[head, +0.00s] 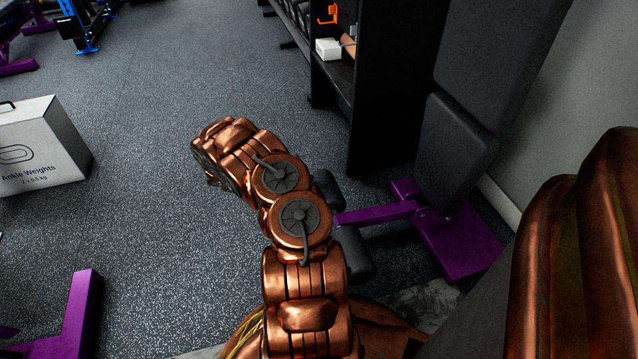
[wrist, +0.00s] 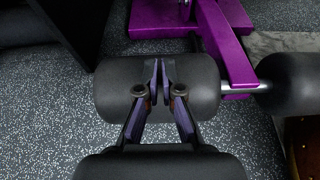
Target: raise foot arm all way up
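The foot arm (head: 376,213) is a purple bar low on the bench, with black foam rollers at its end. In the head view one roller (head: 353,254) shows beside my arm, and another is partly hidden behind it. In the wrist view the purple bar (wrist: 226,50) runs down to a rod between the left roller (wrist: 112,92) and the right roller (wrist: 289,82). My gripper (wrist: 161,72) is in front of the left roller, its fingertips almost together with only a thin gap. Nothing shows between them. Whether they touch the roller is unclear. The head view hides my fingers.
The black padded bench (head: 452,150) stands on a purple base (head: 462,243) at the right, near the wall. A black shelf unit (head: 385,90) stands behind the foot arm. An ankle weights box (head: 40,147) is on the floor at left. The floor between is clear.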

